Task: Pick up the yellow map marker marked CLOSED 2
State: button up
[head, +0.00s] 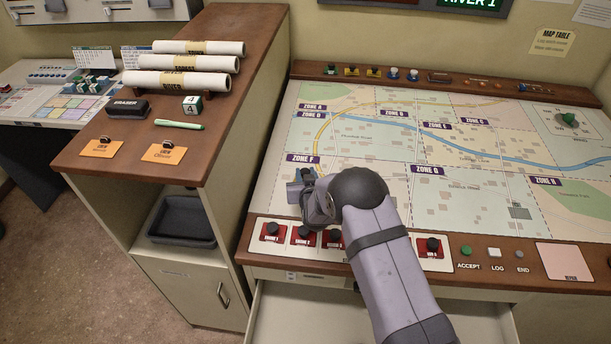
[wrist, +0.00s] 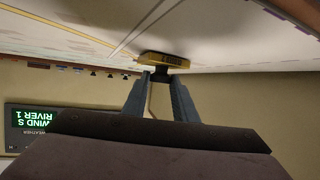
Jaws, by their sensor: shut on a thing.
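My gripper (wrist: 160,82) is shut on a yellow map marker (wrist: 152,56), gripping its dark knob in the wrist view. The marker's yellow base is at or very near the pale map surface; I cannot tell whether it touches. No lettering on it is readable. In the head view my gripper (head: 303,189) is over the front left of the map, by the ZONE F label, and its own wrist hides the held marker. Two other yellow markers, one here (head: 351,71), stand on the map table's back ledge; their labels are too small to read.
The map table (head: 460,214) has a front ledge with red engine markers (head: 271,231) and buttons. Green, blue and white markers also line the back ledge. An open drawer (head: 290,315) sticks out below. A wooden cabinet with rolled maps (head: 185,80) stands left.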

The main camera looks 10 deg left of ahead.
notch_tip(320, 180, up, 10)
jog(key=b, duration=0.2)
jog(key=shift+b, duration=0.4)
jog(key=shift+f, duration=0.15)
